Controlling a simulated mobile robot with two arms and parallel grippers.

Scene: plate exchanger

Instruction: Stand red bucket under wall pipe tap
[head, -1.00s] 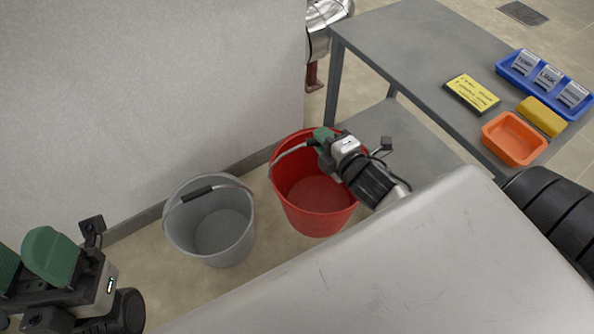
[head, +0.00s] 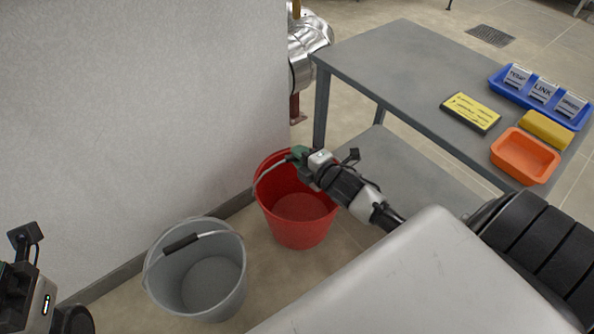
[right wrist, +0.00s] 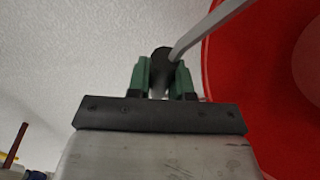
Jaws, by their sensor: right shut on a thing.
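The red bucket (head: 297,222) is upright beside the white wall, right of the grey bucket. Whether its base touches the floor I cannot tell. My right gripper (head: 301,154) is shut on the dark grip of its handle at the rim. In the right wrist view the green fingers of the gripper (right wrist: 160,78) clamp that grip, with the red bucket (right wrist: 240,85) to the right. A silver-clad pipe (head: 308,48) with a reddish-brown piece (head: 295,107) below shows past the wall's edge; I cannot make out a tap. My left gripper's body (head: 28,295) is at the left edge, fingertips out of frame.
A grey bucket (head: 236,285) stands on the floor by the wall. A grey table (head: 400,65) with a lower shelf is at the right, its leg near the pipe. It carries a blue tray (head: 505,85), an orange tray (head: 525,172), a yellow block and a yellow sign.

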